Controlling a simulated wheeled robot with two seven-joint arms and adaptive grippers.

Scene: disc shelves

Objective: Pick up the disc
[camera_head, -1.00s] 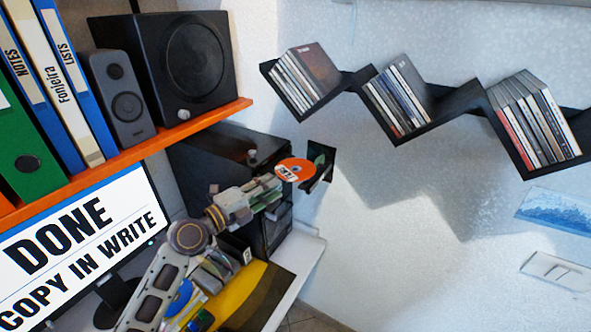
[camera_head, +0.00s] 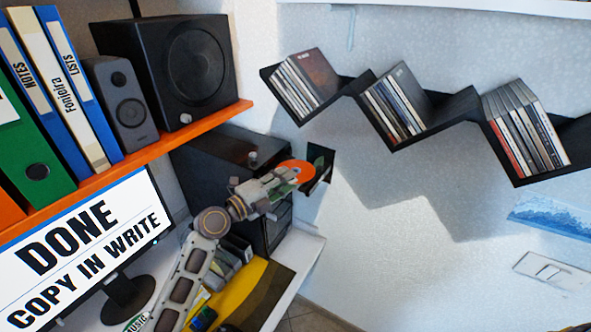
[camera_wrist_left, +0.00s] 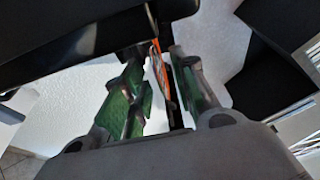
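The orange disc (camera_head: 299,168) stands out at the mouth of a dark drive slot (camera_head: 320,162) in the head view. My left gripper (camera_head: 287,184) is at the disc and covers its lower left part. In the left wrist view, the disc (camera_wrist_left: 157,62) shows nearly edge-on as a thin orange strip. It lies between the green-padded fingers of my left gripper (camera_wrist_left: 160,88). The fingers are apart, with a narrow gap visible beside the disc. Firm contact cannot be made out. My right gripper is not in view.
A black computer case (camera_head: 222,165) stands under the orange shelf (camera_head: 130,162) with speakers and binders. A monitor (camera_head: 85,245) is at lower left. A black zigzag wall shelf (camera_head: 445,112) holds disc cases.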

